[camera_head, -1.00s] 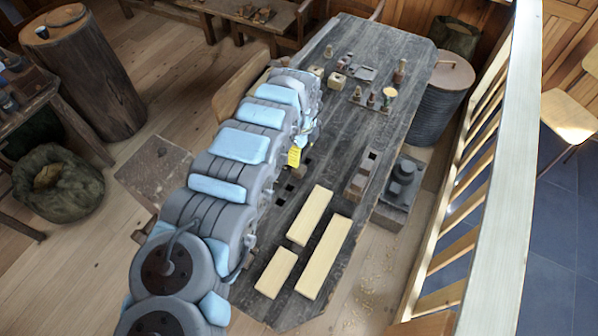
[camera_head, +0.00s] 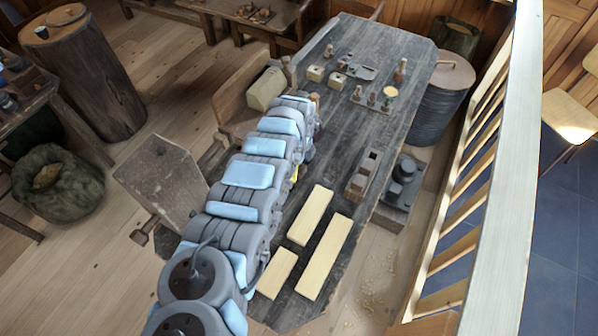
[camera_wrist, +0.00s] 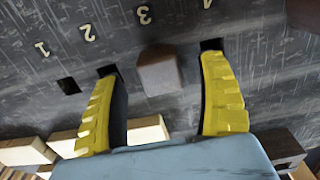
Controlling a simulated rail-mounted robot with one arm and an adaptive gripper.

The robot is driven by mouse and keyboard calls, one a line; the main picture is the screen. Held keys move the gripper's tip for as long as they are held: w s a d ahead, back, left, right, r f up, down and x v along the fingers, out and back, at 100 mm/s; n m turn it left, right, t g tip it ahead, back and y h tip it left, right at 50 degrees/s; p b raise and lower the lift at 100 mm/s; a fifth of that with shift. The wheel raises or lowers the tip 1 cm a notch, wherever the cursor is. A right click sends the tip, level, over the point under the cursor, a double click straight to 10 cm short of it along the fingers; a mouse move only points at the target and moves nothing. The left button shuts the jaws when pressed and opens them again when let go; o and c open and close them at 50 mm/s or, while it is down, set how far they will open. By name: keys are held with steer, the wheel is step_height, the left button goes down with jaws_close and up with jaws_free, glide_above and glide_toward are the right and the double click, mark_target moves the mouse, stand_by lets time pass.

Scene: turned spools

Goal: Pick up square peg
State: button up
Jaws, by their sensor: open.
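The square peg (camera_wrist: 158,75), a brown wooden block with a squarish top, stands on the dark bench top by the numeral 3 in the wrist view. My gripper (camera_wrist: 165,110) is open, with one yellow finger on each side of the peg and a gap showing on both sides. Nothing is held. Whether the fingertips are level with the peg is hard to tell. In the head view my arm hides the peg and nearly all of the gripper; only a yellow sliver (camera_head: 294,173) shows beside the arm.
Dark square holes (camera_wrist: 68,86) lie beside the other numerals. Pale boards (camera_head: 323,257) lie on the near part of the workbench (camera_head: 350,120). Wooden blocks (camera_head: 336,80) and small turned pieces stand at its far end. A dark metal device (camera_head: 400,180) stands at its right edge.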

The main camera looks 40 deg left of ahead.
steer(key=shift+f, duration=0.6)
steer(key=c, duration=1.3)
steer(key=shift+o, duration=0.2)
steer(key=shift+r, duration=0.1)
